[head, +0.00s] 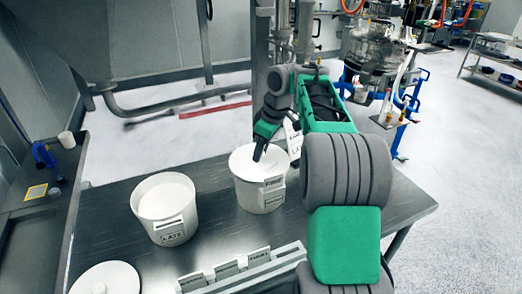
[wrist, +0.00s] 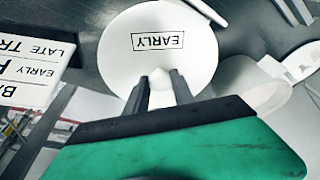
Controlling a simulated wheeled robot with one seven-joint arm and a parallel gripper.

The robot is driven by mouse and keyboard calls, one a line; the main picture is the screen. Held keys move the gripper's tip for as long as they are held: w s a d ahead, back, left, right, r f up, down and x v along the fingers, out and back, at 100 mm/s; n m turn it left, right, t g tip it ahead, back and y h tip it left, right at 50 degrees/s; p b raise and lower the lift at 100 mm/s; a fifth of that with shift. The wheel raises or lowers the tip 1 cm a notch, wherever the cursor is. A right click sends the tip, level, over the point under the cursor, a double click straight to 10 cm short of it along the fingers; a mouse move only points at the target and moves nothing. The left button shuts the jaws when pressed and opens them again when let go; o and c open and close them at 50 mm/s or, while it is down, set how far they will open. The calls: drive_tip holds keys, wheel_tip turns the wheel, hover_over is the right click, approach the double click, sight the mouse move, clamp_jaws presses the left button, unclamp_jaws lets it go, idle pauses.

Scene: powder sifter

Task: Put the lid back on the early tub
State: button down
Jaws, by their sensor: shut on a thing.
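A white round lid marked EARLY (wrist: 158,45) fills the upper middle of the wrist view. My gripper (wrist: 160,90) is shut on a small white grip at the lid's near edge. In the head view my gripper (head: 262,150) points down at the top of a white tub (head: 262,198) on the table's middle. This tub's top looks white and covered, but I cannot tell whether the lid is seated or just above it.
An open white tub marked LATE (head: 165,228) stands to the left on the metal table (head: 110,215). Another white lid (head: 105,280) lies at front left. A rack of label cards (head: 225,270) runs along the front. A printed sign (wrist: 35,60) stands close by.

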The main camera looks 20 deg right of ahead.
idle(0.3)
drive_tip(key=c, duration=1)
unclamp_jaws()
drive_tip(key=shift+o, duration=0.5)
drive_tip(key=o, duration=0.4)
wheel_tip(320, 180, up, 7)
drive_tip(key=p, duration=0.7)
